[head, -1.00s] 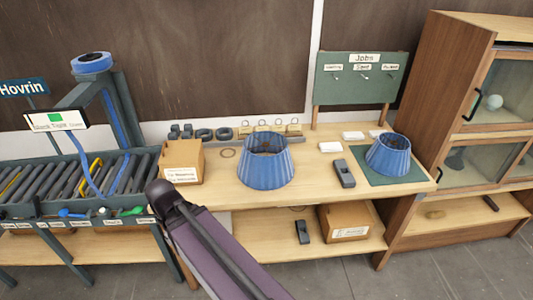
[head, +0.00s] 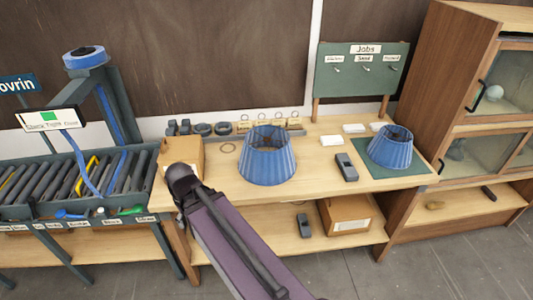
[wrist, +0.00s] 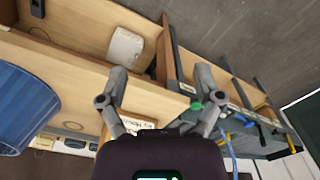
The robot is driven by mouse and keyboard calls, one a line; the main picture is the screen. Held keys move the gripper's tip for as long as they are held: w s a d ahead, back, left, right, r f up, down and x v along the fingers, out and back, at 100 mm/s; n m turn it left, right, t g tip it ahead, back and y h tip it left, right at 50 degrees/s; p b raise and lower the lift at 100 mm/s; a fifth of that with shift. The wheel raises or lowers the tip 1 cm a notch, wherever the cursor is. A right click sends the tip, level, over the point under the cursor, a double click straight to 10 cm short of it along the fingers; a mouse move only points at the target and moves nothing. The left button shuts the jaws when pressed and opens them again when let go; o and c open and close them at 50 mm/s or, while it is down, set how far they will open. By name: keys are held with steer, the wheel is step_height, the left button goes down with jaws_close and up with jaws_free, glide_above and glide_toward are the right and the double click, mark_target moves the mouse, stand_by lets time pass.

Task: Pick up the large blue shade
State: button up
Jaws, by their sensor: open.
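The large blue shade (head: 266,158) is a pleated, tapered shade standing upright on the wooden bench, wide end down, in the middle of the head view. A smaller blue shade (head: 391,148) stands on a green mat at the bench's right end. In the wrist view, part of a blue shade (wrist: 24,112) shows at the left edge, cut off by the frame. My gripper (wrist: 160,88) is open and empty in the wrist view, with its fingers spread and apart from that shade. The head view does not show the gripper, only my purple arm.
A cardboard box (head: 185,157) stands left of the large shade, partly behind my arm. A dark device (head: 346,167) lies between the shades. A green jobs board (head: 361,80) rises behind. A roller conveyor (head: 70,180) is at left, a wooden cabinet (head: 430,100) at right.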

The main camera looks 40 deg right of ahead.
steer(key=w+d+n+t+y+b, duration=0.1)
steer(key=w+d+t+y+b, duration=0.3)
steer(key=d, duration=0.7)
steer(key=w+d+n+t+y, duration=0.1)
steer(key=w+d+t, duration=0.1)
steer(key=w+d, duration=0.65)
steer(key=s+d+r+t+b, duration=0.1)
steer(key=s+d+t, duration=0.1)
steer(key=d, duration=0.7)
steer(key=s+d+r+t+h+b, duration=0.1)
steer(key=s+d+t, duration=0.1)
steer(key=d, duration=0.8)
steer(key=s+d+r+t+h+b, duration=0.1)
steer(key=s+d+r+t, duration=0.1)
steer(key=d, duration=0.8)
steer(key=shift+s+d+n+t, duration=0.15)
steer(key=shift+s+n+t, duration=0.15)
steer(key=shift+s+t, duration=0.4)
steer(key=b+x, duration=0.3)
steer(key=x, duration=0.5)
steer(key=shift+w+f+b, duration=0.2)
steer(key=shift+f+b, duration=0.05)
steer(key=shift+b, duration=0.15)
steer(key=shift+w+f, duration=0.1)
